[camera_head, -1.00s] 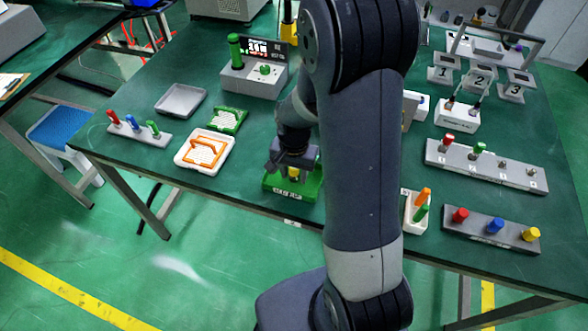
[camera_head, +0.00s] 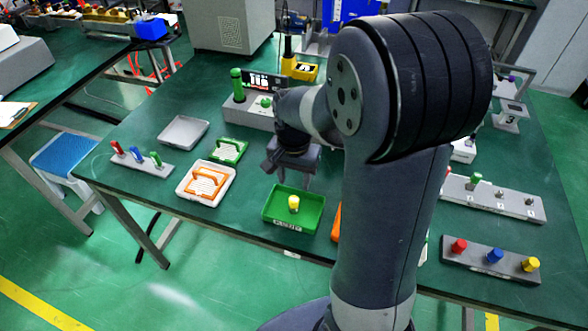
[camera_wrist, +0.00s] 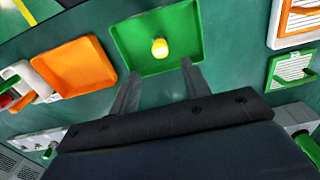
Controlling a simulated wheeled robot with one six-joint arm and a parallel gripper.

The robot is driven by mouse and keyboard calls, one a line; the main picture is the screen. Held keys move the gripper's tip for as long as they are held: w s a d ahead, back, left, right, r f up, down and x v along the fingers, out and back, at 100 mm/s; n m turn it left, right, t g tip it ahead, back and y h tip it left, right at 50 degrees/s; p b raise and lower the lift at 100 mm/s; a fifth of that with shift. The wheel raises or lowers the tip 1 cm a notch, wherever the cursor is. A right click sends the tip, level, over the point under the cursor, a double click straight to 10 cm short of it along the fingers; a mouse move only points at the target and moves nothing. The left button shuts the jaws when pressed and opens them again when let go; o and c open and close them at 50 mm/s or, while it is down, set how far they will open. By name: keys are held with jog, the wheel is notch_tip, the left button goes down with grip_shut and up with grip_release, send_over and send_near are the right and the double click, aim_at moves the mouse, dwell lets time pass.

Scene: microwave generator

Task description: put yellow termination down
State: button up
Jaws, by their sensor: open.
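The yellow termination (camera_head: 293,204) stands in the green tray (camera_head: 270,217), near its middle. In the wrist view the yellow termination (camera_wrist: 160,48) sits inside the green tray (camera_wrist: 190,62), ahead of my fingers and apart from them. My gripper (camera_head: 305,186) is above and behind the tray in the head view. Its two fingers are spread and empty, and they also show in the wrist view (camera_wrist: 158,82).
A white tray with an orange frame (camera_head: 206,183) and a green framed tray (camera_head: 229,150) lie left of the green tray. A rack with red, blue and yellow caps (camera_head: 490,258) is at the right. An empty grey tray (camera_head: 183,132) lies at the back left.

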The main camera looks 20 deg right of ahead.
aim_at(294, 199)
notch_tip(294, 199, up, 2)
jog(key=shift+r, duration=0.15)
dwell(0.6)
notch_tip(294, 199, down, 13)
jog(key=shift+r+b, duration=0.1)
jog(key=shift+b, duration=0.35)
jog(key=shift+f+b, duration=0.3)
jog(key=shift+b, duration=0.05)
jog(key=shift+r+p, duration=0.35)
jog(key=shift+r, duration=0.05)
